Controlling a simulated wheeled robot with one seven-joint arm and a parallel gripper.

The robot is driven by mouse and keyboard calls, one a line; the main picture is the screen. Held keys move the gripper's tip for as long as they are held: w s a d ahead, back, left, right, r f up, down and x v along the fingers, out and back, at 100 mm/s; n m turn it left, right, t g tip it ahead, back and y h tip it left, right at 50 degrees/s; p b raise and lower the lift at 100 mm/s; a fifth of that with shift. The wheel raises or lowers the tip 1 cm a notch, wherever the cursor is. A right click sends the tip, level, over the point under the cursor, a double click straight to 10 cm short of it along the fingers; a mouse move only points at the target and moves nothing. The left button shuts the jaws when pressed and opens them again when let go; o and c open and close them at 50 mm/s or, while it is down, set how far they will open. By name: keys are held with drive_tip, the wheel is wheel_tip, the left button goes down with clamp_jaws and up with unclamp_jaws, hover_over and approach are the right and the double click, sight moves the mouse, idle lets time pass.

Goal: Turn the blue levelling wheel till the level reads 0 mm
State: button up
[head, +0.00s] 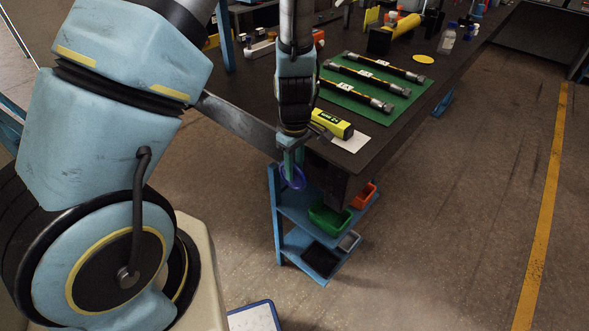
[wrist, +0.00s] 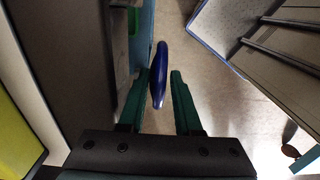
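The blue levelling wheel (head: 299,182) hangs below the near corner of the workbench, partly hidden behind my gripper in the head view. In the wrist view the wheel (wrist: 158,78) is seen edge-on between the green fingers. My gripper (wrist: 160,73) is open, with a gap showing between the wheel and each finger, most clearly on the right. In the head view my gripper (head: 291,165) points down at the wheel beside the bench edge. The yellow level (head: 332,123) lies on the bench corner; its dark display is too small to read surely.
The dark workbench (head: 405,120) carries a green mat (head: 348,98) with several black hoses. Below the bench are a blue shelf (head: 290,212), a green bin (head: 328,219) and an orange bin (head: 364,196). The floor at right is clear.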

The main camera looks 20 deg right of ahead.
drive_tip(key=shift+f, duration=0.5)
clamp_jaws()
